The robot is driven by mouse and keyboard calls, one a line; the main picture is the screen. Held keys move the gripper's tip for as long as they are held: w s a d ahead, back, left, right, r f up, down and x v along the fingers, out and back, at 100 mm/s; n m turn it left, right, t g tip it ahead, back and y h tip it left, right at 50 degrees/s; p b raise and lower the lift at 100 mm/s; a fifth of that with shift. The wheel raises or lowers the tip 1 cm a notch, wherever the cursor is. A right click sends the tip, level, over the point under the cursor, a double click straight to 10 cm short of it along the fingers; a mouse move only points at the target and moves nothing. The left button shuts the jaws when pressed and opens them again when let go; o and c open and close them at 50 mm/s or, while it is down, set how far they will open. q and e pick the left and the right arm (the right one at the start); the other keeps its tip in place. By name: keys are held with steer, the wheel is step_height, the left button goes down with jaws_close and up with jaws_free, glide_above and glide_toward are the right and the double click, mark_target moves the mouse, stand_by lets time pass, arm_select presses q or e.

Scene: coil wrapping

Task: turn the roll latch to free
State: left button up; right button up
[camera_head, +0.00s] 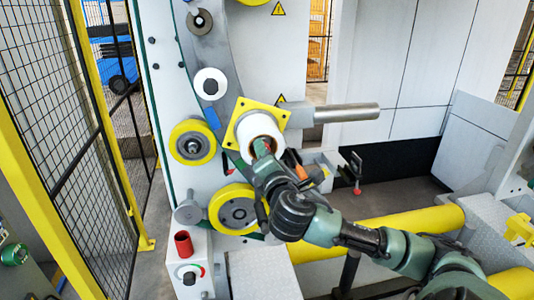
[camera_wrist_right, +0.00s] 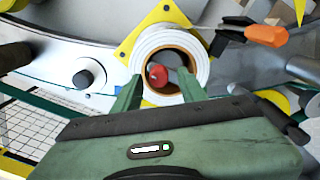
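The roll latch (camera_wrist_right: 158,76) is a small red knob inside the brown core of a white roll (camera_wrist_right: 205,62). The roll also shows in the head view (camera_head: 258,127), mounted in front of a yellow square plate (camera_head: 283,113). My right gripper (camera_head: 263,153) is at the mouth of the roll. In the right wrist view its two green fingers are spread, one on each side of the latch, with nothing clearly held between them. Whether the fingertips touch the roll or core cannot be told. In the head view the latch is largely hidden by the gripper. My left gripper is not in view.
An orange-handled tool (camera_wrist_right: 266,36) is right of the roll. A steel bar (camera_head: 345,113) juts out to the right. Yellow rollers (camera_head: 190,143) and a white roller (camera_head: 210,83) line the machine's left side.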

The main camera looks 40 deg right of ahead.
steer(key=b+v, duration=0.2)
steer(key=v, duration=0.6)
steer(key=shift+w, duration=0.1)
stand_by(0.6)
